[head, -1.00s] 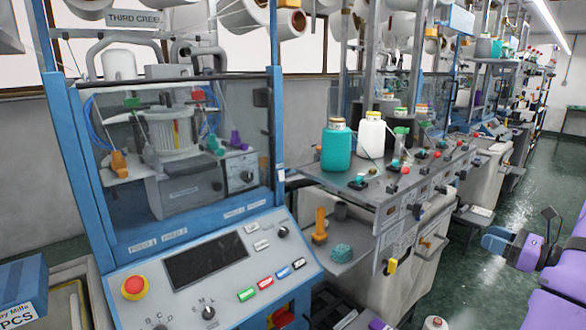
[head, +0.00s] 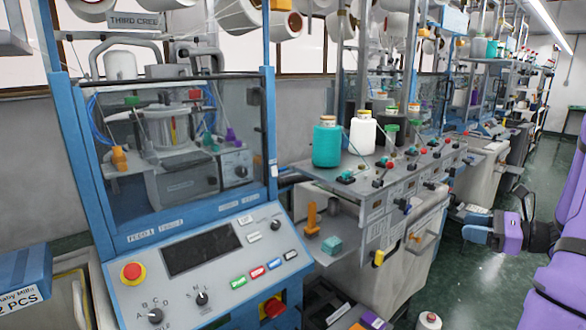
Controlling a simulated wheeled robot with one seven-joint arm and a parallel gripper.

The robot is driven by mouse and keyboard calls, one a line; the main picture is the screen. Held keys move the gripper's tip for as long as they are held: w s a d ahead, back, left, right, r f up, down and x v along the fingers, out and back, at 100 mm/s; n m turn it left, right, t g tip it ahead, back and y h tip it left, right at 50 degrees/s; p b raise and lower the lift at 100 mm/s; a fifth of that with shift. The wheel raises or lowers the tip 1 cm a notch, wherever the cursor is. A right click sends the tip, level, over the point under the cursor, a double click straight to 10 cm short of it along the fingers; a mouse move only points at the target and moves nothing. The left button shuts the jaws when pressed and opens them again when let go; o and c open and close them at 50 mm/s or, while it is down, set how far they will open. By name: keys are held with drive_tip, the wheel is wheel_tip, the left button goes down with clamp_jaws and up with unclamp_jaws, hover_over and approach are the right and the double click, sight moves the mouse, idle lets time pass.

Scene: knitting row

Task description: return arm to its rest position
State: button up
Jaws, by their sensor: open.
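My arm, purple and dark grey, comes in at the right edge, with a purple joint (head: 508,232) and a blue-grey part beside it. My gripper (head: 462,213) is at the arm's left end, small and partly hidden by the arm. It is open, and I see nothing held in it. It is over the aisle, to the right of the grey machine cabinets and apparently clear of them.
A blue-framed knitting machine (head: 268,150) with a control panel (head: 200,250) stands at left. A shelf beside it holds a teal bottle (head: 327,145) and a white bottle (head: 363,137).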

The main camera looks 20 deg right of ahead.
drive_tip(key=s+a+r+n+g+h, duration=0.1)
drive_tip(key=a+r+n+g, duration=0.35)
drive_tip(key=a+n, duration=0.4)
drive_tip(key=s+a+r+n+g, duration=0.1)
drive_tip(key=a+r+n+g, duration=0.4)
drive_tip(key=a, duration=0.6)
drive_tip(key=s+a+r+n+t+h, duration=0.1)
drive_tip(key=s+a+r+n+h, duration=0.6)
drive_tip(key=n, duration=0.6)
drive_tip(key=s+a+h, duration=0.1)
drive_tip(key=s+h, duration=0.1)
drive_tip(key=shift+s+a+t, duration=0.3)
drive_tip(key=shift+s+t, duration=0.05)
drive_tip(key=shift+f+n, duration=0.1)
drive_tip(key=shift+n, duration=0.15)
